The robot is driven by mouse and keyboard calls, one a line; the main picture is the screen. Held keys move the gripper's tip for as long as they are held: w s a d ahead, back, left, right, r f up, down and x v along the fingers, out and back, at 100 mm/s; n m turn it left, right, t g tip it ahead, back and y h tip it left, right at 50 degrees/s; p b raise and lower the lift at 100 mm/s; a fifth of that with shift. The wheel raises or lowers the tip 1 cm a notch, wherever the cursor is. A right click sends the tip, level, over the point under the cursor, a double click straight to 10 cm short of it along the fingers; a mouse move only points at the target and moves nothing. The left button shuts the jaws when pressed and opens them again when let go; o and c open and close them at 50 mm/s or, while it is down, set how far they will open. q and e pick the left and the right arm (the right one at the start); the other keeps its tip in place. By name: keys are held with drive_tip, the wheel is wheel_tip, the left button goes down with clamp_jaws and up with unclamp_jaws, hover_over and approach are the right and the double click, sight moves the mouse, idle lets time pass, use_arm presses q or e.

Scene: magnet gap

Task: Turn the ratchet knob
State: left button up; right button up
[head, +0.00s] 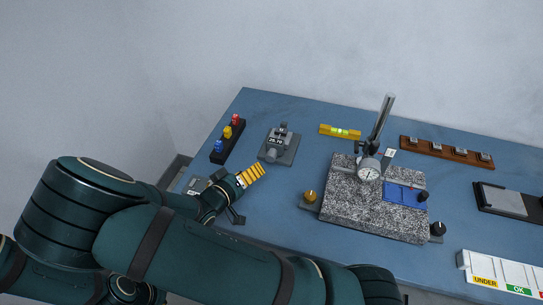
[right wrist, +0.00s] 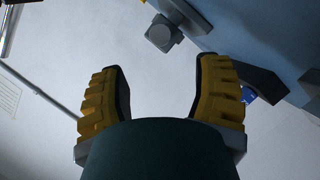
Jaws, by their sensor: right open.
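A grey digital micrometer (head: 279,146) stands on a small grey base at the back left of the blue table, with a number display on it. I cannot clearly tell its ratchet knob apart in the head view. My right gripper (head: 250,178) is just in front of the micrometer, apart from it, one yellow finger showing plainly. In the right wrist view both yellow fingers of my right gripper (right wrist: 160,82) are spread, with nothing between them. A grey knob-like part (right wrist: 164,33) lies beyond the fingertips there. My left gripper is not in view.
A black holder with red, yellow and blue pieces (head: 228,141) stands left of the micrometer. A yellow level (head: 340,132) lies behind. A speckled granite plate (head: 373,222) with a dial indicator (head: 369,170) stands to the right, a brass knob (head: 310,196) beside it.

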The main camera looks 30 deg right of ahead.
sight(269, 159)
drive_tip(key=b+x, duration=0.2)
drive_tip(key=x, duration=0.9)
drive_tip(key=shift+d+f, duration=0.1)
clamp_jaws()
